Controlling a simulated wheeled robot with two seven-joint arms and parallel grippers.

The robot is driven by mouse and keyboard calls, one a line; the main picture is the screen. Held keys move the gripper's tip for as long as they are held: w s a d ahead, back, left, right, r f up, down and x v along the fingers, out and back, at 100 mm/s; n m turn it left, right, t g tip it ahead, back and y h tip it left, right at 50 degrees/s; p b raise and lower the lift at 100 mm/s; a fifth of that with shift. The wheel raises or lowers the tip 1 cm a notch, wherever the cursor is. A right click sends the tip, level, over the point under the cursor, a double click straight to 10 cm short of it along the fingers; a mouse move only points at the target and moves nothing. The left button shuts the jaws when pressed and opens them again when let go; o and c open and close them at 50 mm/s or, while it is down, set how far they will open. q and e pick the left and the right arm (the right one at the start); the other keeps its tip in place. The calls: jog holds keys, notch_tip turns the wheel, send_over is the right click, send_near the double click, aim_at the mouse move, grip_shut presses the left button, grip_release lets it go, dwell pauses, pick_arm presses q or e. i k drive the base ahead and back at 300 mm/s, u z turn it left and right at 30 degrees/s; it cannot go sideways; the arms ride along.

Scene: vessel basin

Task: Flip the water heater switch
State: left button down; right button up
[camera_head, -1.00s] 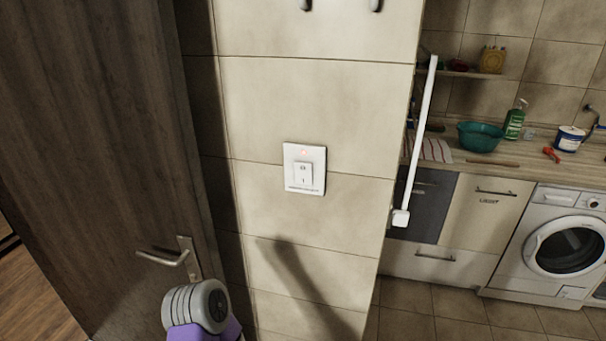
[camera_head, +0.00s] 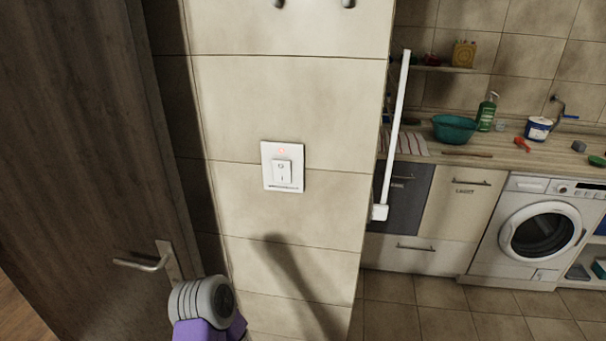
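The water heater switch (camera_head: 282,166) is a white square plate on the beige tiled wall, near the middle of the head view. It has a white rocker in its centre and a small red light lit above it. A grey and purple arm part of mine shows at the bottom left, below and left of the switch and apart from it. Neither gripper shows in the view.
A dark wooden door (camera_head: 75,130) with a metal handle (camera_head: 143,263) is at the left. Past the wall's right edge are a counter with a teal basin (camera_head: 454,129), a green bottle (camera_head: 487,111) and a washing machine (camera_head: 541,232). The floor (camera_head: 450,310) there is clear.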

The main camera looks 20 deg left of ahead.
aim_at(282, 168)
jog(key=z, duration=0.2)
jog(key=i, duration=0.15)
jog(key=u, duration=1)
